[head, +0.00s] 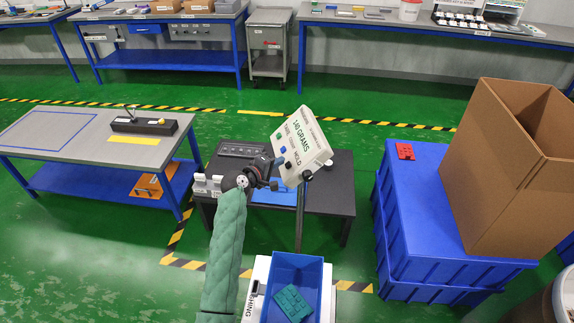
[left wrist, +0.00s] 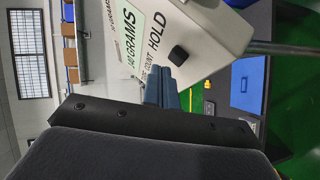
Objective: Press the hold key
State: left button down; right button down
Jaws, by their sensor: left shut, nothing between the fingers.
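The white indicator box (head: 305,146) stands on a thin pole, its lit display reading 140 GRAMS. A black key (head: 307,175) sits at its lower corner. In the left wrist view this black key (left wrist: 178,54) is beside the word HOLD. Other keys, at least one blue (head: 280,149), run along the same edge. My left gripper (head: 275,176) is shut and empty, close to the box's keyed edge. In the left wrist view its fingertips (left wrist: 163,74) overlap the box near the word COUNT, apart from the black key; contact cannot be told. My right gripper is not in view.
A blue bin (head: 274,272) with a teal part (head: 292,303) is below the indicator. A dark table (head: 330,195) is behind the pole. Blue crates (head: 410,215) carry a cardboard box (head: 500,180) at right. A grey workbench (head: 75,140) is at left.

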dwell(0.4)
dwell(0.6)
pick_arm(q)
jog(key=shift+d+f, duration=0.3)
dwell(0.4)
jog(key=shift+f, duration=0.1)
